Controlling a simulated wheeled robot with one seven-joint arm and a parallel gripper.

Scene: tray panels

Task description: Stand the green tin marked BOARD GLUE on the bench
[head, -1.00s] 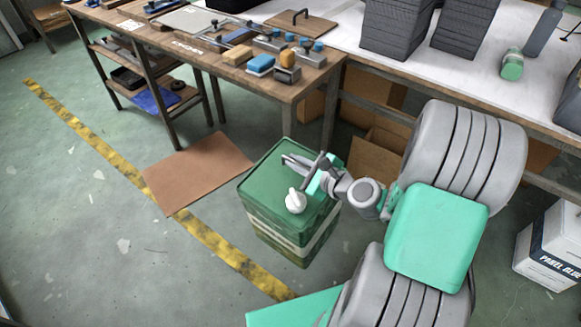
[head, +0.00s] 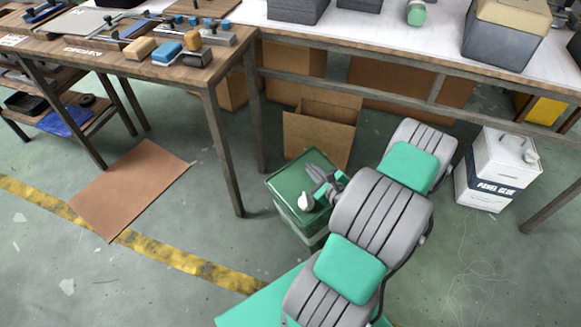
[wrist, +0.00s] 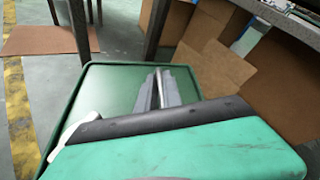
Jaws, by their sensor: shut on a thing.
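A green tin (head: 287,211) with a pale band and a white cap (head: 306,202) is below the bench tops, right of the brown floor sheet. No BOARD GLUE marking can be read. My gripper (head: 325,183) is at its lid, shut on the tin's handle, which the fingers largely hide. The wrist view shows the green lid (wrist: 115,92) under the fingers (wrist: 165,90). My arm hides the tin's right side; I cannot tell whether its base touches the floor. A wooden bench (head: 75,54) stands at the left and a white-topped bench (head: 355,27) at the back.
Tools and blocks (head: 168,52) crowd the wooden bench. Dark stacks and a green-capped bottle (head: 416,12) stand on the white top. An open cardboard box (head: 318,135) is behind the tin. A white PANEL GLUE container (head: 492,180) stands on the floor at right.

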